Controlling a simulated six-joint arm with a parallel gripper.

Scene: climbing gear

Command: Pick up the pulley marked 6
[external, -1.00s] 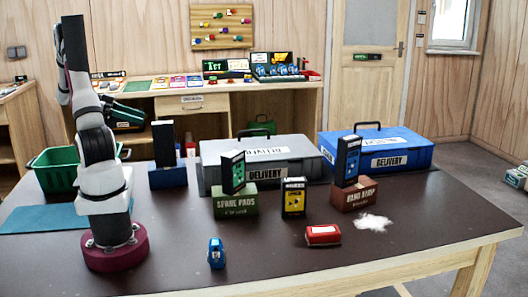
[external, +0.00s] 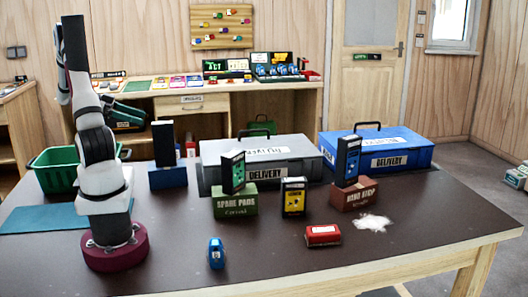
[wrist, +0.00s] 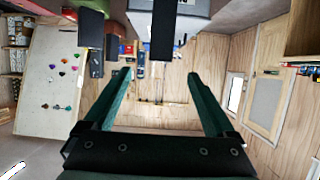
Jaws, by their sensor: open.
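No number 6 can be read on anything in view, so I cannot tell which thing is the pulley marked 6. Upright devices stand on the dark table: a green one (external: 233,172) on a green box, a yellow one (external: 293,198) on the tabletop, a blue one (external: 348,160) on a brown box, and a dark one (external: 163,143) on a blue block. A small blue object (external: 216,253) lies near the front edge. My gripper (wrist: 160,75) is open, with nothing between its green fingers, facing the back of the room.
A grey delivery case (external: 262,172) and a blue delivery case (external: 400,155) stand at the table's back. A red box (external: 323,235) and a white powder patch (external: 373,222) lie at front right. A green crate (external: 55,183) is left, behind my arm. The front middle is mostly clear.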

